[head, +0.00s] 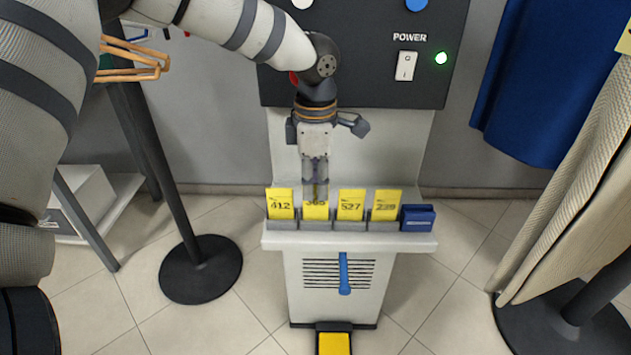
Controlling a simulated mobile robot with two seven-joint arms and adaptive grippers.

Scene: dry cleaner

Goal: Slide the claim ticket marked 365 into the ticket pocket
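The yellow claim ticket marked 365 (315,212) stands upright in a grey holder on the machine's ledge, second from the left. My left gripper (316,190) points straight down over it, and its fingertips overlap the ticket's top edge in the head view. The fingers line up with my view, so I cannot tell whether they are shut on the ticket. A small blue box-like holder (417,218) with a pale mark sits at the right end of the row. I cannot tell whether it is the ticket pocket. My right gripper is not in view.
Tickets 412 (279,204), 527 (350,205) and 239 (385,206) stand beside it in the row. The power panel (365,50) is behind my arm. A black post base (201,268) stands left; blue (540,80) and beige garments (570,200) hang right.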

